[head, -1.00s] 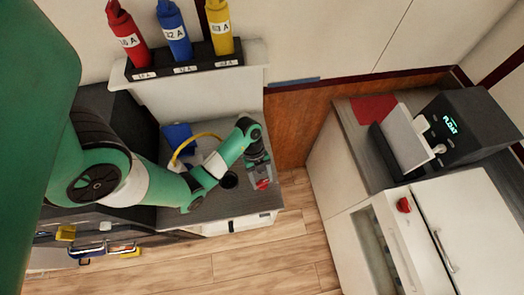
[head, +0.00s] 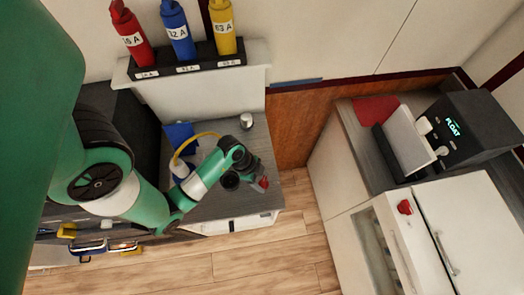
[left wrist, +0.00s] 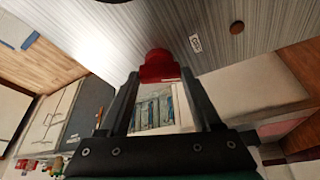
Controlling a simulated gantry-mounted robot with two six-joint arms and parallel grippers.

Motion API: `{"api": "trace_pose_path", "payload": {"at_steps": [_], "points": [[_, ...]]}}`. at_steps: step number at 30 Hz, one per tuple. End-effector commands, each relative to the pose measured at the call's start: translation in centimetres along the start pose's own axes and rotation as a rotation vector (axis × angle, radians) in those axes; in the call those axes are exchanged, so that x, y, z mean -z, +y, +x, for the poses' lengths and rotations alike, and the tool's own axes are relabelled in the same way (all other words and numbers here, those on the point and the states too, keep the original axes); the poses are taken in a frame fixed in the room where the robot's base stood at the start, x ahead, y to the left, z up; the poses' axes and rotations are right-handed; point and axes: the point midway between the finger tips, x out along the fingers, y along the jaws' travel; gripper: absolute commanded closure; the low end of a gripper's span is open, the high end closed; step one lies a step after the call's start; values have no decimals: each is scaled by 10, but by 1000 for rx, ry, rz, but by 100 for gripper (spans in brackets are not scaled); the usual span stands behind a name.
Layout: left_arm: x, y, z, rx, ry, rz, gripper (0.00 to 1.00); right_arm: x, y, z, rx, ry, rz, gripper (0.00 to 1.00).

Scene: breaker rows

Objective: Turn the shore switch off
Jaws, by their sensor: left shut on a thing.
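My left gripper (head: 252,176) is at the counter on the left in the head view. It is shut on a red knob (head: 263,183) at the counter's right end. In the left wrist view the red knob (left wrist: 158,66) sits between the fingertips, against the grey wood-grain surface. A small pale label (left wrist: 195,43) is beside it, too small to read. The angle of the knob cannot be told. Another red knob (head: 404,206) is on the white cabinet at right, away from my gripper. My right gripper is not in view.
Red (head: 131,35), blue (head: 178,32) and yellow (head: 222,28) labelled plugs stand in a rack above the counter. A silver cylinder (head: 246,120) and a blue item (head: 180,135) are behind my arm. A black unit (head: 468,130) showing FLOAT stands at right.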

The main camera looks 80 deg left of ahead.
Motion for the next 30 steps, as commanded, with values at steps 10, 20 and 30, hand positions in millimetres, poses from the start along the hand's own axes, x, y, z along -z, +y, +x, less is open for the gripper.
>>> {"api": "trace_pose_path", "payload": {"at_steps": [10, 20, 30], "points": [[0, 1, 0, 53, 1, -128, 91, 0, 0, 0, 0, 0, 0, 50], [0, 1, 0, 62, 0, -149, 91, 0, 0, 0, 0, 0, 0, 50], [0, 1, 0, 61, -1, -148, 8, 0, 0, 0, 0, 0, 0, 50]]}}
